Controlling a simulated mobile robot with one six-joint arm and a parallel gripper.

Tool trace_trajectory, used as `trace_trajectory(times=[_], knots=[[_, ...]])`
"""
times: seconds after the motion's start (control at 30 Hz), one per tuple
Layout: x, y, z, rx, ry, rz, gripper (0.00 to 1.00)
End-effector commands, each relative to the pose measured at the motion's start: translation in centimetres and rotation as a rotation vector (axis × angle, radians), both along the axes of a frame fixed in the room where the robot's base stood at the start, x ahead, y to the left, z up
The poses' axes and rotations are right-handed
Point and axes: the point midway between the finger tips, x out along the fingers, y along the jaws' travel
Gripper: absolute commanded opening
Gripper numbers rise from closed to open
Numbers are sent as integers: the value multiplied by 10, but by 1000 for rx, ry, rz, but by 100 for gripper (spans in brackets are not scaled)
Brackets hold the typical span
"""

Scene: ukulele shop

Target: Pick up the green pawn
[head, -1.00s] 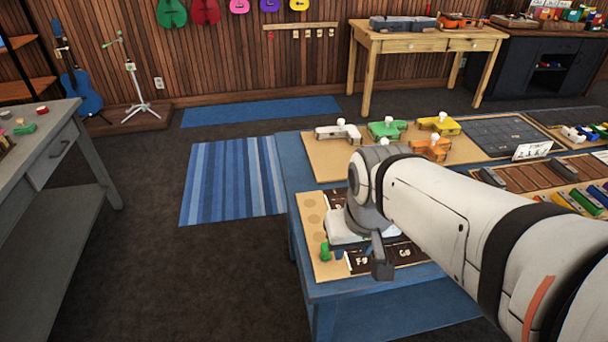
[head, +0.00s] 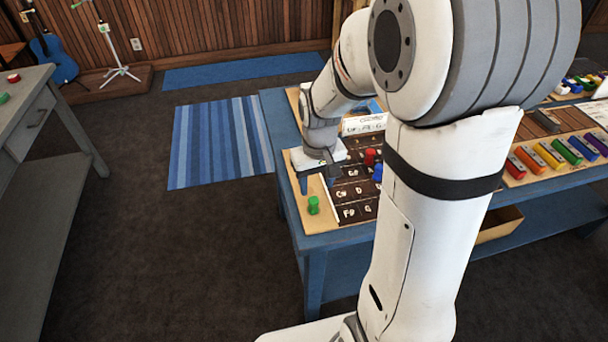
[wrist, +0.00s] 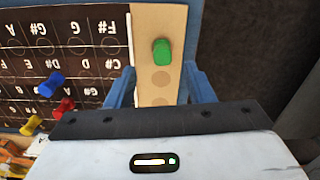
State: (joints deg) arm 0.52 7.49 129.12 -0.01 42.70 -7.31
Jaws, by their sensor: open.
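The green pawn (head: 313,205) stands upright on the tan strip (wrist: 155,22) at the left edge of the note board (head: 350,208). It also shows in the wrist view (wrist: 162,52), ahead of my gripper and roughly centred between its two fingers. My gripper (head: 318,180) is open and empty, its fingers pointing down just behind the pawn in the head view. In the wrist view the fingers (wrist: 160,83) straddle the strip and do not touch the pawn.
A red pawn (head: 370,157) and a blue pawn (head: 378,173) are on the lettered grid; a yellow pawn (wrist: 31,126) also shows. Coloured bars (head: 551,155) lie to the right on the blue table (head: 322,242). Open floor lies left of the table.

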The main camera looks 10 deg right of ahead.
Motion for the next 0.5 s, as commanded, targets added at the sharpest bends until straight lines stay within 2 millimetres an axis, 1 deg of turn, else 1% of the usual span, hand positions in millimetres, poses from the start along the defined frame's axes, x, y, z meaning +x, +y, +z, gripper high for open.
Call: trace_trajectory(times=[0.13,0.43,0.5], knots=[[6,0,-15,0,14,6,48],[7,1,-48,0,16,6,48],[7,3,-58,0,17,6,48]])
